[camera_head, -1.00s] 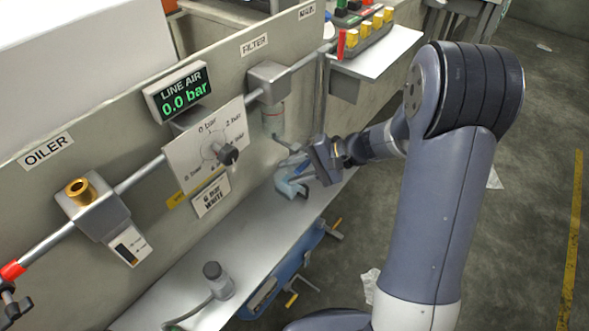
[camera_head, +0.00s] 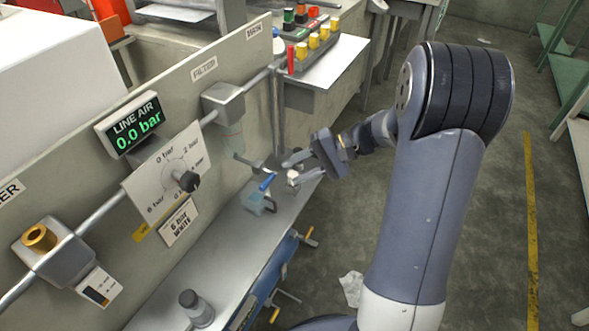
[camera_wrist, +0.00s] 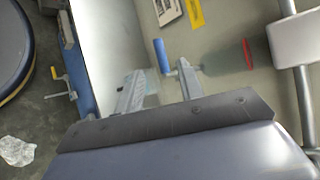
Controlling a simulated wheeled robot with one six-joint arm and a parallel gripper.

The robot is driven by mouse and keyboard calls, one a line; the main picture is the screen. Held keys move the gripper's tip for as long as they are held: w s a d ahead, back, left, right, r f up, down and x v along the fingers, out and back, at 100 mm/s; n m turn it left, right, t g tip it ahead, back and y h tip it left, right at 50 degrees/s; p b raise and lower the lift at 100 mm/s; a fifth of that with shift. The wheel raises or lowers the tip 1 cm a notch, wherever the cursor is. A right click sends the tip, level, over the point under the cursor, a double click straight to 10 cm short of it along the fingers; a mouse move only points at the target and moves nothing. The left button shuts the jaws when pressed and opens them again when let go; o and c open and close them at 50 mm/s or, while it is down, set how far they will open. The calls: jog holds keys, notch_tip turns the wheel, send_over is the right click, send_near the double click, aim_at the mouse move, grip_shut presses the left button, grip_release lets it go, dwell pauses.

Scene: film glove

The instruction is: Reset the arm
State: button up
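My gripper (camera_head: 290,169) is at the end of my arm, above the right part of the bench shelf in front of the panel. Its two fingers are apart, with nothing seen gripped between them. In the wrist view my gripper (camera_wrist: 155,85) also shows both fingers spread. A valve-like blue handle (camera_head: 267,181) is just left of the fingertips, and in the wrist view the blue handle (camera_wrist: 161,55) lies beyond them. A pale blue cup-like piece (camera_head: 258,203) sits on the shelf below the handle.
The panel carries a filter head (camera_head: 223,103), a gauge dial (camera_head: 170,175), a display reading 0.0 bar (camera_head: 132,122) and a brass-topped oiler head (camera_head: 53,250). A grey bottle-like part (camera_head: 195,308) stands on the shelf (camera_head: 222,262). A button box (camera_head: 305,40) is behind. Open floor lies right.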

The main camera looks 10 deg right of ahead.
aim_at(268, 182)
jog(key=shift+a, duration=0.1)
jog(key=b+x, duration=0.1)
jog(key=x, duration=0.9)
jog(key=shift+a, duration=0.4)
jog(key=shift+r+y+p, duration=0.15)
jog(key=shift+y+p, duration=0.15)
jog(key=shift+p, duration=0.3)
jog(key=shift+d+r+m+g+y+p, duration=0.1)
jog(key=shift+m+g+y+p, duration=0.2)
jog(key=shift+m+p, duration=0.15)
jog(key=shift+f+b, duration=0.2)
jog(key=shift+b, duration=0.3)
